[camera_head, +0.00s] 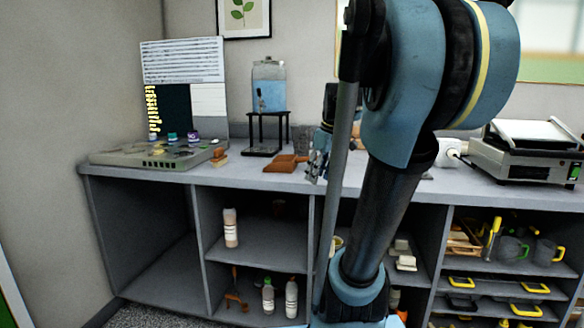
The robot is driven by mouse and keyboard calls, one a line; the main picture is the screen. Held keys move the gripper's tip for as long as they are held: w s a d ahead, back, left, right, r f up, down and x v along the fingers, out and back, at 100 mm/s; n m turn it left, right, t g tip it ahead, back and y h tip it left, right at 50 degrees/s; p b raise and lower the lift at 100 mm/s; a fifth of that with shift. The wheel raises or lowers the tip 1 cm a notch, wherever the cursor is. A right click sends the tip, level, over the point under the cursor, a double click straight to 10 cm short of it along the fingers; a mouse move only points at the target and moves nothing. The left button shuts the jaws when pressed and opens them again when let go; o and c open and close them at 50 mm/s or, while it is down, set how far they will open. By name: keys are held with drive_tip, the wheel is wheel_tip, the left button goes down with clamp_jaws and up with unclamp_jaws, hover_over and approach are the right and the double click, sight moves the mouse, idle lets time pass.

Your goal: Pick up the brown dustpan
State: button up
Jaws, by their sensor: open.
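A brown dustpan (281,164) lies on the grey counter, a little left of my arm and in front of the black stand. My gripper (314,171) hangs just to the right of the dustpan, low over the counter. It is open and small in this view, and my arm's links partly hide it. I cannot tell whether the fingertips touch the dustpan. Nothing shows between the fingers.
A water dispenser (269,88) on a black stand is behind the dustpan. A grey board (150,155) with small jars and a brown block (219,157) lie to the left. A panini toaster (525,155) stands at the right. Shelves below hold bottles and mugs.

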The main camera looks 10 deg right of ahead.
drive_tip(key=w+d+r+n, duration=0.2)
drive_tip(key=w+r+n, duration=0.1)
drive_tip(key=w+r, duration=0.5)
drive_tip(key=n+y, duration=0.2)
drive_tip(key=n, duration=0.2)
approach(306, 160)
drive_tip(key=shift+t, duration=0.3)
drive_tip(key=x, duration=1)
drive_tip(key=shift+w+f, duration=0.3)
drive_tip(key=shift+w, duration=0.1)
clamp_jaws()
